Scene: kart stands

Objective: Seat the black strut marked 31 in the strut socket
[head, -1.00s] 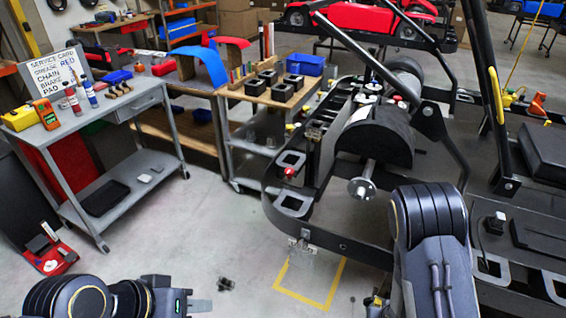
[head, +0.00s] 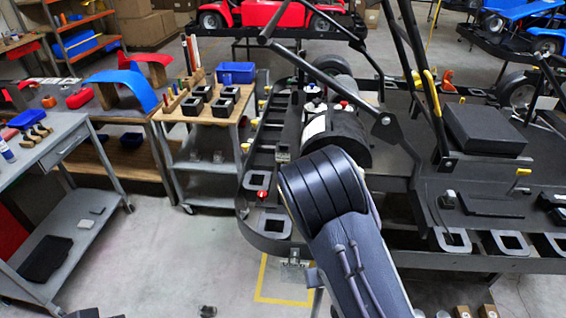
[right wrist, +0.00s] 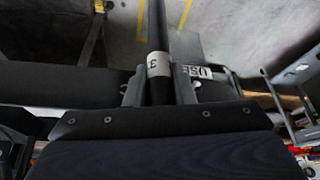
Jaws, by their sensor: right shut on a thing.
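My right gripper (right wrist: 160,88) is shut on the black strut (right wrist: 154,30) in the right wrist view. The strut is a slim dark bar with a white label on which a 3 shows; the rest of its marking is out of sight. It runs up out of the picture from between the fingers. In the head view my right arm reaches over the kart, and its gripper and the strut are hidden or out of view. I cannot pick out the strut socket for sure. My left gripper is not in view.
The black kart frame (head: 252,197) has several rectangular openings along its edge. A wooden-topped cart (head: 180,113) with black bins stands left.

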